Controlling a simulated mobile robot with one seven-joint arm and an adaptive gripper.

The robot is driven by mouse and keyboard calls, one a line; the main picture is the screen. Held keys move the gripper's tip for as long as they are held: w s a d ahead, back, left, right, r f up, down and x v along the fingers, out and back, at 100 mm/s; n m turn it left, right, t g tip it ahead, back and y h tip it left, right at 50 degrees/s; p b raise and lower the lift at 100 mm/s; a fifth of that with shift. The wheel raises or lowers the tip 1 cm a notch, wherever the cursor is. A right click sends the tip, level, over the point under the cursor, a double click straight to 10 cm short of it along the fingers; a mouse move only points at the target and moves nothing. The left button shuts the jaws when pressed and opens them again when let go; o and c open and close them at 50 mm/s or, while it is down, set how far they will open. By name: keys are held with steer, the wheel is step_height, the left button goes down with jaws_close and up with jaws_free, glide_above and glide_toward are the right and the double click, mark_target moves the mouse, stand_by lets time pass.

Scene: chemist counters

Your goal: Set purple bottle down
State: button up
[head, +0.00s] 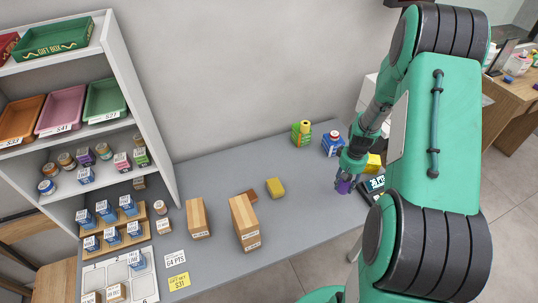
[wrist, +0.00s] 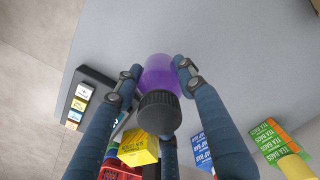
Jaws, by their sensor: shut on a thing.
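The purple bottle (head: 343,187) is held at the right end of the grey counter (head: 290,219). In the wrist view the bottle (wrist: 159,74) shows a translucent purple body and a dark ribbed cap pointing toward the camera. My gripper (head: 346,178) is shut on it. In the wrist view the blue fingers of my gripper (wrist: 157,80) close on it from both sides, with a third finger below. Whether the bottle's base touches the counter cannot be told.
A dark device with labelled keys (wrist: 93,98) lies close beside the bottle. Tea boxes (wrist: 268,143), a blue box (wrist: 203,145) and a yellow box (wrist: 138,147) stand nearby. Bare counter lies between.

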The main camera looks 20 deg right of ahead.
steer(key=w+a+n, duration=0.1)
steer(key=w+a, duration=0.2)
steer(key=w, duration=0.1)
steer(key=w+a+n+b, duration=0.1)
steer(key=w+a+n, duration=0.1)
steer(key=w+a, duration=0.2)
steer(key=w+a+n+b, duration=0.1)
steer(key=w+a, duration=0.3)
steer(key=w, duration=0.2)
steer(key=shift+w, duration=0.1)
steer(key=w+a+n+b, duration=0.1)
steer(key=w+a+n, duration=0.1)
steer(key=w+a, duration=0.3)
steer(key=w+a+n+b, duration=0.1)
steer(key=w+a, duration=0.4)
steer(key=a, duration=0.5)
steer(key=shift+a+n+b, duration=0.15)
steer(key=shift+n+b, duration=0.15)
steer(key=shift+n, duration=0.5)
steer(key=shift+w+r, duration=0.1)
steer(key=w, duration=0.5)
steer(key=w+d+f+b, duration=0.1)
steer(key=w, duration=0.4)
steer(key=w+d+b, duration=0.1)
steer(key=w, duration=0.5)
steer(key=shift+f, duration=0.25)
steer(key=shift+s, duration=0.1)
steer(key=shift+f+b, duration=0.5)
steer(key=shift+f, duration=1.25)
steer(key=shift+f, duration=0.15)
